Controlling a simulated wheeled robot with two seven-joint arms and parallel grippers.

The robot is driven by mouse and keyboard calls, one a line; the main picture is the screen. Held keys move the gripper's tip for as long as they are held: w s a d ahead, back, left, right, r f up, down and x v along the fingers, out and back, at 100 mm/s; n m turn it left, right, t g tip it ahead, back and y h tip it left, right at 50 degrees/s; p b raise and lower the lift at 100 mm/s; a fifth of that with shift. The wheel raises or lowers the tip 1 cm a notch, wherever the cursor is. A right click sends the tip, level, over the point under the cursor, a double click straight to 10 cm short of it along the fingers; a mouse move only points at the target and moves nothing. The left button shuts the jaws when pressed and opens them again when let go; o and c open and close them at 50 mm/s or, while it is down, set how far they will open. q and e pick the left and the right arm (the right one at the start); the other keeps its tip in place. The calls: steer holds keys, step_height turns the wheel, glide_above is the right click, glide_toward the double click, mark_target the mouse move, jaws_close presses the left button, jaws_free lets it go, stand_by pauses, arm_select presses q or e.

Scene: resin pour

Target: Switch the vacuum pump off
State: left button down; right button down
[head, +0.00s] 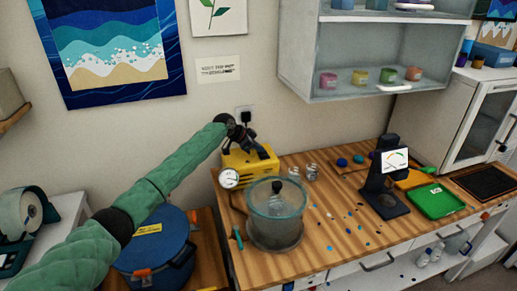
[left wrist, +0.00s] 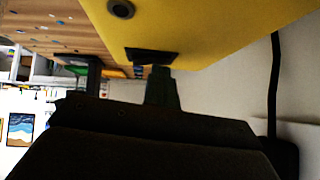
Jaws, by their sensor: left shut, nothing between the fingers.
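The yellow vacuum pump (head: 262,168) stands on the wooden bench against the wall, with a round white gauge (head: 229,179) at its left. My left gripper (head: 245,147) reaches in over the top of the pump. In the left wrist view, the pump's yellow body (left wrist: 210,28) fills the top, with a dark rectangular switch (left wrist: 152,56) on it. The shut, empty fingers of the left gripper (left wrist: 161,82) are at the switch's edge; whether they touch it I cannot tell. The switch's position is unclear. My right gripper is not seen.
A clear vacuum chamber (head: 275,213) with a bottle inside stands in front of the pump. A blue pot (head: 150,252) is at the left. A dark gauge stand (head: 383,190) and green tray (head: 437,201) are at the right.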

arm_select(q)
steer(key=shift+s, duration=0.2)
steer(key=shift+s+d+p, duration=0.1)
steer(key=shift+s+p, duration=0.25)
steer(key=shift+s+d+r, duration=0.1)
steer(key=shift+s, duration=0.1)
